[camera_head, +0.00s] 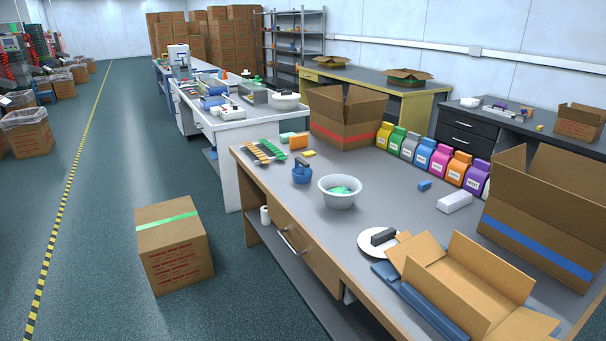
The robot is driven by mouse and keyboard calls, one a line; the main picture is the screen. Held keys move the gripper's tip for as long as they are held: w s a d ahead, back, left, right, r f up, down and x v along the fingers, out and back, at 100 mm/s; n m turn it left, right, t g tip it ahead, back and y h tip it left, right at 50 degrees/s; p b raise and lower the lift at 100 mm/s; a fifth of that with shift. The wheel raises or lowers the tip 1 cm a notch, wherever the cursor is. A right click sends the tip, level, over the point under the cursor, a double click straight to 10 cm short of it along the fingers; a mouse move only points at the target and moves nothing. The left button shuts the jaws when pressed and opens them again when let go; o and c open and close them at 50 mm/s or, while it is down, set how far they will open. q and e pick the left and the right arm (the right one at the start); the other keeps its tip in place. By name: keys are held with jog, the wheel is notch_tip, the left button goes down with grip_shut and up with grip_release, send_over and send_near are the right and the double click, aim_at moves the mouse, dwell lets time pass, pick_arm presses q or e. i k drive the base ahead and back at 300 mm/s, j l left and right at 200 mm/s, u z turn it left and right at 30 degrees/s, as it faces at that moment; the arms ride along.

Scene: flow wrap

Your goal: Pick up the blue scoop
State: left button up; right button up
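A small blue item with a darker upright part (302,172) stands on the near grey-topped table (300,205), close to its left edge. It may be the blue scoop, but it is too small to tell for sure. It is left of a white bowl (340,199) with green contents and apart from it. Neither of my grippers is in view.
An open box with a red stripe (344,128) stands behind, beside a row of several coloured bags (420,156). Open boxes (468,283) crowd the table's right end. A green-taped carton (174,246) stands on the floor at left. The middle of the tabletop is mostly clear.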

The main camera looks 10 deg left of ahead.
aim_at(302, 170)
jog(key=i+j+z, duration=0.3)
jog(key=i+j, duration=0.25)
jog(key=i+j+z, duration=0.25)
jog(key=i+j, duration=0.3)
jog(key=j, duration=0.1)
